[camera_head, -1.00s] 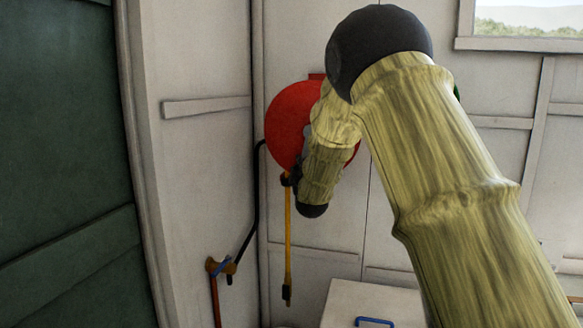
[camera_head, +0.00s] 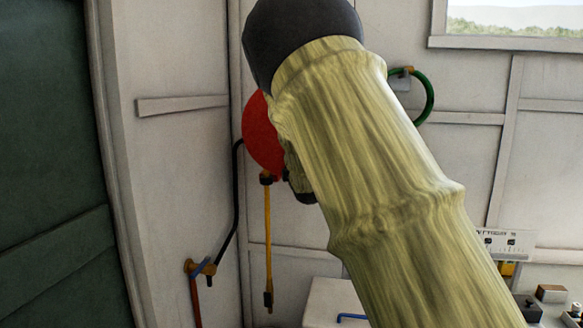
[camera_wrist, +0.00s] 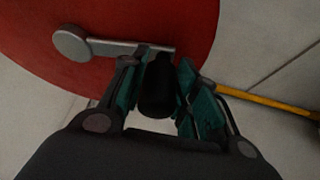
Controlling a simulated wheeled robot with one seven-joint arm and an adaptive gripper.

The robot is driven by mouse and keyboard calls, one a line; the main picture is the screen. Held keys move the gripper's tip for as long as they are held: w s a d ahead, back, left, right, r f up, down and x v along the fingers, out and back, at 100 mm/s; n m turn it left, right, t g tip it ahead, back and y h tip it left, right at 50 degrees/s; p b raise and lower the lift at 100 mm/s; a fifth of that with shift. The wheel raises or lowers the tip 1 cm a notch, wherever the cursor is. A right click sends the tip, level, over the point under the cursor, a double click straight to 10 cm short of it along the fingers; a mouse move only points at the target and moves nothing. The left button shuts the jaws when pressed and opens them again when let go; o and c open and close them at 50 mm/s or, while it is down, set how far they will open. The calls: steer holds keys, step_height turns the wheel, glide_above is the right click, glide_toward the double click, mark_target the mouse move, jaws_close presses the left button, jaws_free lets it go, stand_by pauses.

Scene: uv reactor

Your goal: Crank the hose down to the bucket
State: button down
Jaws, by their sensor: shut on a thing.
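The red hose reel (camera_head: 262,135) hangs on the back wall, partly hidden behind my arm. A yellow hose (camera_head: 268,230) hangs straight down from it, with a dark end (camera_head: 268,300). In the wrist view the red reel (camera_wrist: 120,20) has a grey crank arm (camera_wrist: 115,47) with a round hub at its left. My gripper (camera_wrist: 160,90) is shut on the black crank handle (camera_wrist: 158,85), its teal pads on either side. The yellow hose (camera_wrist: 265,100) leaves to the right there. I do not see the bucket in either view.
A white box with a blue handle (camera_head: 352,318) stands below the reel. A green hose loop (camera_head: 425,95) hangs at right. Small equipment (camera_head: 505,242) sits lower right.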

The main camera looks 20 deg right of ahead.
steer(key=shift+f, duration=0.1)
steer(key=c, duration=1.1)
jaws_free()
steer(key=shift+s, duration=0.1)
steer(key=v, duration=1.1)
steer(key=shift+s, duration=0.35)
steer(key=shift+a, duration=0.1)
